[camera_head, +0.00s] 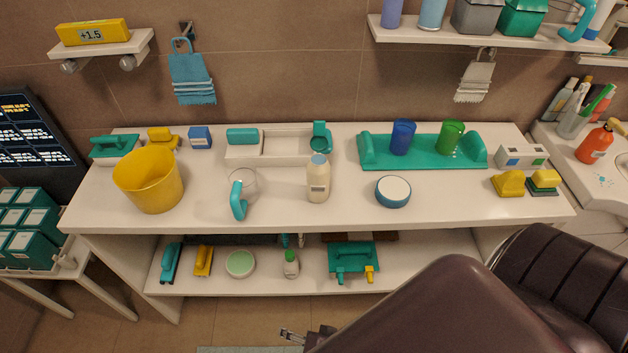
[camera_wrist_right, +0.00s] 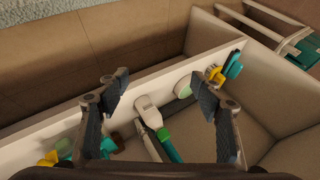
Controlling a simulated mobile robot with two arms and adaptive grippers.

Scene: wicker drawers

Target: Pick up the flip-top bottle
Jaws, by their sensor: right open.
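A small white bottle with a green cap (camera_head: 290,265) stands on the lower shelf, between a round green-topped tub and a teal rack. In the right wrist view a white bottle (camera_wrist_right: 148,110) shows beyond and between my fingers, apart from them. A larger cream bottle with a blue cap (camera_head: 318,182) stands upright on the table top. I cannot tell for sure which is the flip-top bottle. My right gripper (camera_head: 291,334) is low in front of the lower shelf; in its wrist view the gripper (camera_wrist_right: 158,80) is open and empty. My left gripper is out of view.
The round tub (camera_head: 240,264), a yellow brush (camera_head: 203,260) and the teal rack (camera_head: 350,258) share the lower shelf (camera_head: 185,285). The table top (camera_head: 280,213) overhangs it.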

